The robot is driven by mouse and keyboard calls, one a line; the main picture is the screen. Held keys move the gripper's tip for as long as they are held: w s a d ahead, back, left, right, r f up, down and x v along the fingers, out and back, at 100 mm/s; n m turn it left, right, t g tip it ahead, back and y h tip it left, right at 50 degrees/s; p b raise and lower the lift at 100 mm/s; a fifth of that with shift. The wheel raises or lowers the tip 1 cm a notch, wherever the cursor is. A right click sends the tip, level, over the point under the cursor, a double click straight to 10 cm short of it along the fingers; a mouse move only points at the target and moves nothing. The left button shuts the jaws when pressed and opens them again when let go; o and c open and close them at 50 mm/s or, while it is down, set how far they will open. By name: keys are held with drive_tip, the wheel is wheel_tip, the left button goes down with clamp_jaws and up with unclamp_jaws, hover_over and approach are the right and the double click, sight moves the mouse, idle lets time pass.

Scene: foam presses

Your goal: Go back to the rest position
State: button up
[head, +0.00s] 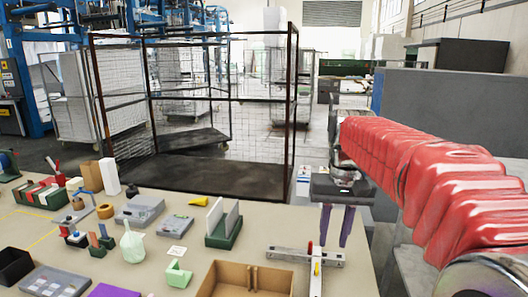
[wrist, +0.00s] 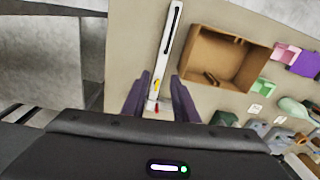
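My gripper (head: 336,240) hangs pointing down above the right part of the table in the head view, with its two purple fingers apart and nothing between them. The wrist view also shows the gripper (wrist: 160,80) with a clear gap between the fingers. Below it on the table lies a T-shaped pale metal fixture (head: 288,255), with a small red peg and a yellow peg. The fixture's long bar (wrist: 172,42) shows beyond the fingertips in the wrist view. Whether the fingers touch the fixture I cannot tell for sure, but they appear above it.
An open cardboard box (head: 232,270) stands at the table's front, left of the fixture. A green rack with pale plates (head: 225,228), grey boxes, blocks and a whitish bottle (head: 132,246) fill the left. A wire cage cart (head: 185,165) stands behind the table, a grey panel (head: 440,115) right.

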drive_tip(key=s+f+t, duration=0.2)
drive_tip(key=s+f, duration=0.2)
drive_tip(key=s, duration=0.6)
drive_tip(key=s+f+n+t, duration=0.1)
drive_tip(key=s+f+t, duration=0.2)
drive_tip(key=s, duration=0.8)
drive_tip(key=shift+s+f, duration=0.2)
drive_tip(key=shift+f, duration=0.3)
